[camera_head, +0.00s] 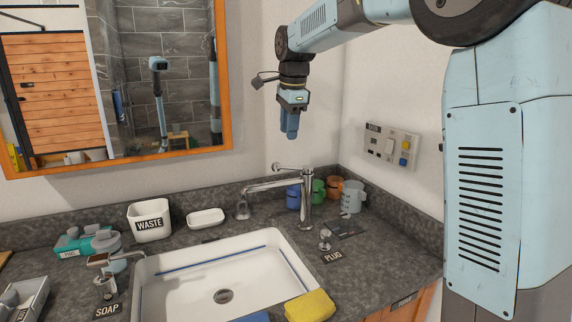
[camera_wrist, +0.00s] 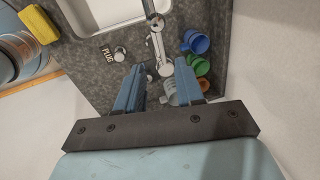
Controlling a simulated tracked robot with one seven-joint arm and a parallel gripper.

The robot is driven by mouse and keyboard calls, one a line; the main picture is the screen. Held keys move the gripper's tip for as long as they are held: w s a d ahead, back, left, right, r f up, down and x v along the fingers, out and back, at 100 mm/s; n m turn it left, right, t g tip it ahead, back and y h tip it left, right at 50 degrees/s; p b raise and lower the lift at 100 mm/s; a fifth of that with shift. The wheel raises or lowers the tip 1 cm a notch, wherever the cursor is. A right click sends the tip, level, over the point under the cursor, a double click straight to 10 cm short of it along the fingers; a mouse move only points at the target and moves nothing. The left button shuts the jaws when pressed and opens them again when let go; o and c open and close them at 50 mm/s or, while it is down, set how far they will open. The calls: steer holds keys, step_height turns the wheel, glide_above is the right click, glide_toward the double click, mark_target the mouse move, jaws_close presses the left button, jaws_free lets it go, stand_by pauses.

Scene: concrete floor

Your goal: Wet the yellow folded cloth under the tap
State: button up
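The yellow folded cloth (camera_head: 310,306) lies at the front right rim of the white sink (camera_head: 170,290). In the wrist view the cloth (camera_wrist: 38,25) is at the upper left. The chrome tap (camera_head: 307,200) stands behind the sink, its spout reaching left over the back edge; it also shows in the wrist view (camera_wrist: 157,42). I cannot tell whether water runs. My gripper (camera_head: 290,136) hangs high above the tap, pointing down, well apart from the cloth. In the wrist view its two blue fingers (camera_wrist: 158,82) are spread with nothing held between them.
A plug knob (camera_head: 325,240) is in front. A waste bin (camera_head: 150,220), soap dish (camera_head: 206,218) and soap dispenser (camera_head: 107,275) stand left. A blue cloth (camera_head: 255,317) shows at the front edge.

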steer(key=f, duration=0.3)
steer(key=w+f, duration=0.1)
steer(key=f, duration=0.3)
steer(key=w+f, duration=0.1)
steer(key=f, duration=0.3)
steer(key=shift+a+f, duration=0.25)
steer(key=shift+a, duration=0.1)
steer(key=shift+c, duration=0.4)
jaws_close()
stand_by(0.5)
